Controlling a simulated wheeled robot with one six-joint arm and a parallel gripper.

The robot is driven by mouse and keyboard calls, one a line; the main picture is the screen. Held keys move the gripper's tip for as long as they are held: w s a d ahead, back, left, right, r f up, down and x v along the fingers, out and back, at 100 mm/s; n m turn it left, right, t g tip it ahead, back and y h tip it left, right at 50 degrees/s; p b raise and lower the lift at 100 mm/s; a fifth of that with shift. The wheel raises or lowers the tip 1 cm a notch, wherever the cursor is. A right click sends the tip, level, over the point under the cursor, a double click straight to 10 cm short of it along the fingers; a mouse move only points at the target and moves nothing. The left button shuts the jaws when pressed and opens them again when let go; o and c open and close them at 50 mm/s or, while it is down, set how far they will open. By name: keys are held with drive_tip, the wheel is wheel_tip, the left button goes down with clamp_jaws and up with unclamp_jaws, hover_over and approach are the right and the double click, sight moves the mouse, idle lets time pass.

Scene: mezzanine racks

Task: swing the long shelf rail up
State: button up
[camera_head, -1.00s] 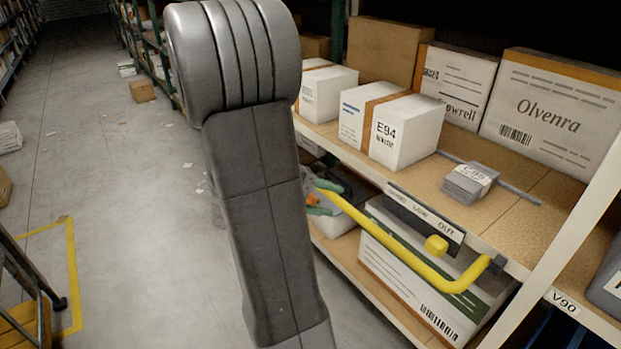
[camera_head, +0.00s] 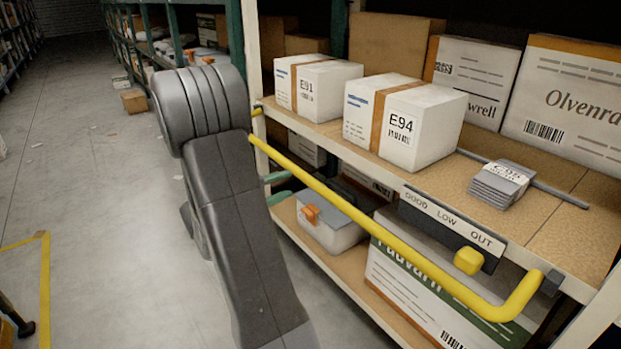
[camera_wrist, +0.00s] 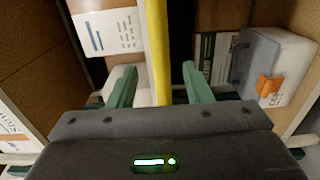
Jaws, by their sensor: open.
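The long yellow rail (camera_head: 395,247) runs along the front of the shelf, below the level of the shelf board (camera_head: 545,215), with its near end bent back to a dark bracket on the shelf edge. In the wrist view the rail (camera_wrist: 158,50) runs up the picture between the two green fingers of my gripper (camera_wrist: 154,88). The fingers are apart, with a gap on each side of the rail. In the head view my arm hides most of the gripper.
White boxes marked E91 (camera_head: 318,88) and E94 (camera_head: 403,125) stand on the shelf near its front edge. A grey stack (camera_head: 500,183) lies nearer. A GOOD LOW OUT panel (camera_head: 452,222) with a yellow knob (camera_head: 468,261) hangs behind the rail. The aisle floor (camera_head: 85,180) at left is mostly clear.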

sight(301, 179)
drive_tip(key=b+x, duration=0.1)
drive_tip(key=x, duration=0.8)
drive_tip(key=shift+d, duration=0.1)
clamp_jaws()
